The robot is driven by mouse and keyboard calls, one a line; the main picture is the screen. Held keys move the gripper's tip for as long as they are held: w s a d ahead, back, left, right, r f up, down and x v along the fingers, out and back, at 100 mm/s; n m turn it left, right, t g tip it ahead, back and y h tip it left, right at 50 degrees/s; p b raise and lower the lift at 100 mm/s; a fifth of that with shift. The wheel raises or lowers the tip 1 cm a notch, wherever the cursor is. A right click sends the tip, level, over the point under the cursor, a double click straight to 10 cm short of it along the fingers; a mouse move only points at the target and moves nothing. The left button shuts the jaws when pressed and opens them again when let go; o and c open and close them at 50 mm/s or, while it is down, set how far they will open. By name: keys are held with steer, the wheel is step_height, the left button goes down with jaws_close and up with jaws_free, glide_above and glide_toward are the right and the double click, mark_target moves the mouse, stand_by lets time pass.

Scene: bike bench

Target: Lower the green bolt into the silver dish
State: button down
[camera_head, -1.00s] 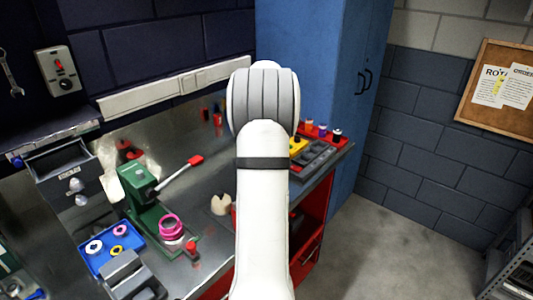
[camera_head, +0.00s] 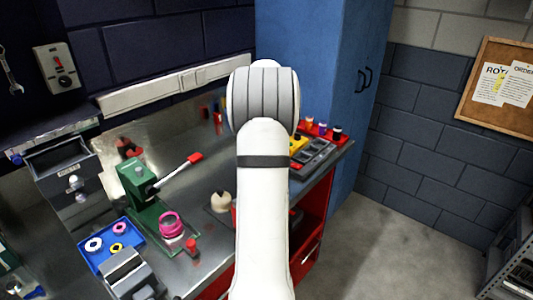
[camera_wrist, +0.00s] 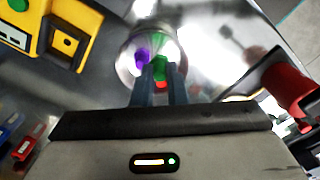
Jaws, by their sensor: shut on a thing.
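The silver dish (camera_wrist: 126,61) is a round, shiny bowl at the upper middle of the wrist view. My gripper (camera_wrist: 160,78) points into it, its two dark fingers close together over the near rim. The green bolt (camera_wrist: 160,67) is between the fingertips, inside the dish's outline. Whether it touches the bottom cannot be told. A purple piece (camera_wrist: 142,55) lies in the dish just left of the bolt, and a bit of red shows by the fingertips. In the head view my arm hides the gripper, the bolt and the dish.
A yellow case (camera_wrist: 72,35) is left of the dish and a red cylinder (camera_wrist: 287,85) is to the right. In the head view, a green press (camera_head: 145,200), a blue tray (camera_head: 100,262) and a cream rounded thing (camera_head: 220,202) stand on the metal bench left of my arm.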

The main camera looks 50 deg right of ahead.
steer(key=shift+f+b, duration=1.2)
steer(key=shift+f, duration=0.9)
stand_by(0.7)
steer(key=c, duration=1.4)
jaws_free()
steer(key=shift+o, duration=0.2)
steer(key=shift+r, duration=0.1)
step_height(320, 180, up, 8)
steer(key=shift+f, duration=0.2)
